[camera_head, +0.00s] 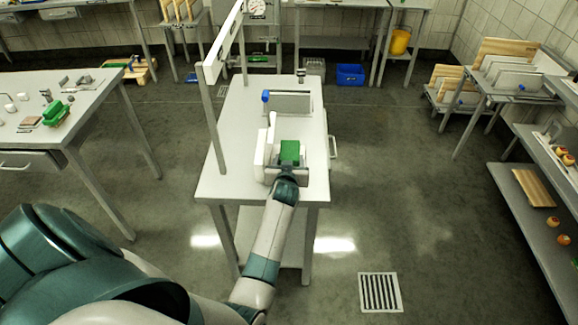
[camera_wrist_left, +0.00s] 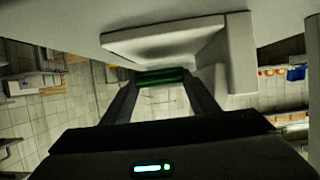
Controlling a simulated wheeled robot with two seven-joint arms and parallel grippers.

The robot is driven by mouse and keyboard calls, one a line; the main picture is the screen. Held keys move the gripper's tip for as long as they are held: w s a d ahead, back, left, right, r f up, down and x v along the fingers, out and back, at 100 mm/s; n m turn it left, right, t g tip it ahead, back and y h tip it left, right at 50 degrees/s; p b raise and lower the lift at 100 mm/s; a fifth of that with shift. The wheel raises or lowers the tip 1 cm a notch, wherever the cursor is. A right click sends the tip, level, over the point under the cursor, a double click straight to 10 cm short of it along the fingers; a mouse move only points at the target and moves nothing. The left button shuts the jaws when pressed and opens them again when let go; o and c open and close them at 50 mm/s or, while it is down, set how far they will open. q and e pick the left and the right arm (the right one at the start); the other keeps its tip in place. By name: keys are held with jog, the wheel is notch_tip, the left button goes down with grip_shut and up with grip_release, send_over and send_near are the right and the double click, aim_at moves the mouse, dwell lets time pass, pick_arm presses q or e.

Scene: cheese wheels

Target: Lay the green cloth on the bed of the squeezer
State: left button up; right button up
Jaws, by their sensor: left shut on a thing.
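The green cloth (camera_head: 289,150) looks like a small folded block at the middle of the narrow table. My left gripper (camera_head: 287,171) reaches in from the near side and is shut on the cloth. In the left wrist view the cloth (camera_wrist_left: 162,76) lies between the two dark fingertips. A pale squeezer (camera_head: 262,158), with white upright parts, stands around and left of the cloth. A pale slab and post of it (camera_wrist_left: 238,55) show close above the fingers in the wrist view. Whether the cloth touches the bed cannot be told. My right gripper is not in view.
The narrow white table (camera_head: 225,170) has a tall post and bar (camera_head: 215,70) on its left side. A grey box-like piece (camera_head: 290,102) with a blue knob stands behind the squeezer. Another table (camera_head: 95,95) at the left holds small items and a green object (camera_head: 56,113).

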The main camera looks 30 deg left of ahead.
pick_arm(q)
notch_tip(320, 180, down, 3)
jog(key=shift+r+p, duration=0.15)
jog(key=shift+p, duration=0.15)
jog(key=shift+f, duration=0.2)
jog(key=o, duration=1.1)
